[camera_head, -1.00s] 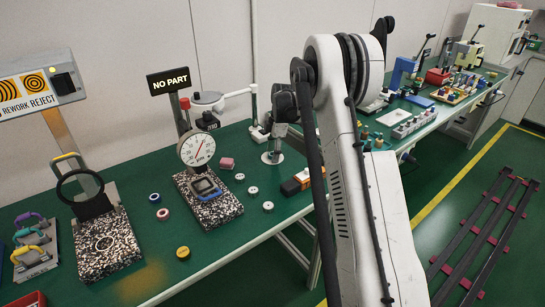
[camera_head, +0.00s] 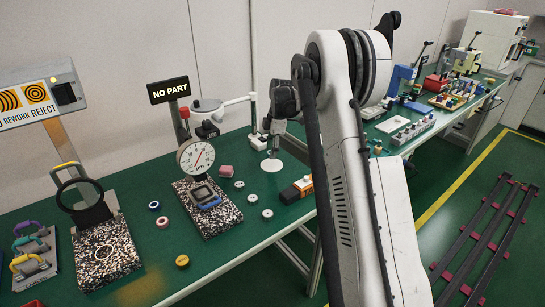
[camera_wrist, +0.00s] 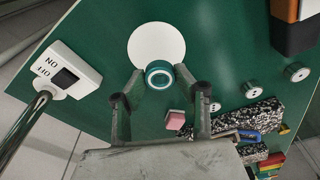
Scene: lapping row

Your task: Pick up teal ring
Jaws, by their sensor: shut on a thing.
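The teal ring (camera_wrist: 159,74), with a pale inner circle, is between the two fingertips of my gripper (camera_wrist: 160,80) in the wrist view. My gripper is shut on it, with a fingertip against each side. Just beyond it in that view, a flat white disc (camera_wrist: 157,42) lies on the green bench; the ring overlaps the disc's near edge in the picture. In the head view my gripper (camera_head: 274,150) hangs over the back of the bench above the white disc (camera_head: 271,166). I cannot make out the ring there.
A dial gauge on a speckled block (camera_head: 208,218) stands left of my gripper, with a pink block (camera_head: 226,171) beside it. White round parts (camera_head: 252,198) and an orange-black box (camera_head: 297,190) lie nearby. In the wrist view an ON/OFF box (camera_wrist: 62,70) stands at left.

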